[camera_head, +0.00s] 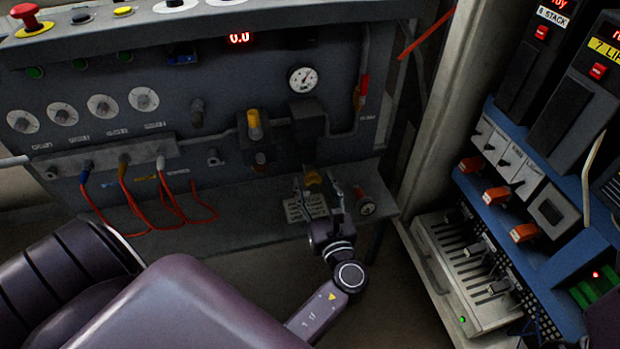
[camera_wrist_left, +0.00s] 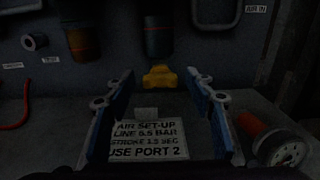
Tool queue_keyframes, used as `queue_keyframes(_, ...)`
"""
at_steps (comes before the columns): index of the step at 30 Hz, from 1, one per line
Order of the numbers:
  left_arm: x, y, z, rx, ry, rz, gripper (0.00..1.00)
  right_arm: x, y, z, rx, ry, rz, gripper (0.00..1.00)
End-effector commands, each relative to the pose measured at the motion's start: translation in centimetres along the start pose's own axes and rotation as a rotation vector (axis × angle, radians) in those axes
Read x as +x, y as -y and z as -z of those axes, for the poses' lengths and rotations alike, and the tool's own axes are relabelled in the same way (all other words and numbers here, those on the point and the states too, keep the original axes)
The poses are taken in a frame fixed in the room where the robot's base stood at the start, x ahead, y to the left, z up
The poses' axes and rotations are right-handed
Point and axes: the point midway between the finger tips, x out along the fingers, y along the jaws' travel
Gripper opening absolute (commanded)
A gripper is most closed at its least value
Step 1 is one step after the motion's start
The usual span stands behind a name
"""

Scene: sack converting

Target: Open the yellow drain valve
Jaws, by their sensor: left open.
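The yellow drain valve (camera_head: 313,178) is a small yellow handle under the dark bowl of the air unit at the lower part of the grey panel. In the left wrist view the yellow valve (camera_wrist_left: 160,77) shows centred just beyond and between the fingertips. My left gripper (camera_head: 318,191) is open in front of the valve, its fingers pointing toward the panel. In the left wrist view the left gripper (camera_wrist_left: 160,92) has blue-sided fingers spread to either side, with nothing held. Whether a finger touches the valve cannot be told. My right gripper is not in view.
An instruction plate (camera_wrist_left: 148,140) lies on the shelf below the fingers. A filter with a yellow top (camera_head: 254,125) is left of the valve. Red hoses (camera_head: 165,205) hang further left. A blue console (camera_head: 505,215) stands right.

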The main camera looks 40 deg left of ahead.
Motion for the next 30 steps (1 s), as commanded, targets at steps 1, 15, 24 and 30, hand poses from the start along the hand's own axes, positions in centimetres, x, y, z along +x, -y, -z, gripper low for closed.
queue_keyframes(1, -0.07, 0.03, 0.02, 0.0, 0.0, 0.0, 0.49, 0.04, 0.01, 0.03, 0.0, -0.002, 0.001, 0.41)
queue_keyframes(15, -0.06, 0.04, 0.0, 0.0, 0.0, 0.0, 0.23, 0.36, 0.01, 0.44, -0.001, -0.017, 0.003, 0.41)
queue_keyframes(24, -0.05, 0.04, 0.0, -0.006, 0.0, 0.001, 0.07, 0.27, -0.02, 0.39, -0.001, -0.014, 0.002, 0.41)
queue_keyframes(30, -0.04, 0.05, -0.03, -0.059, 0.001, 0.001, 0.07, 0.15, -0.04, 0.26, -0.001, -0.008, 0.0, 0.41)
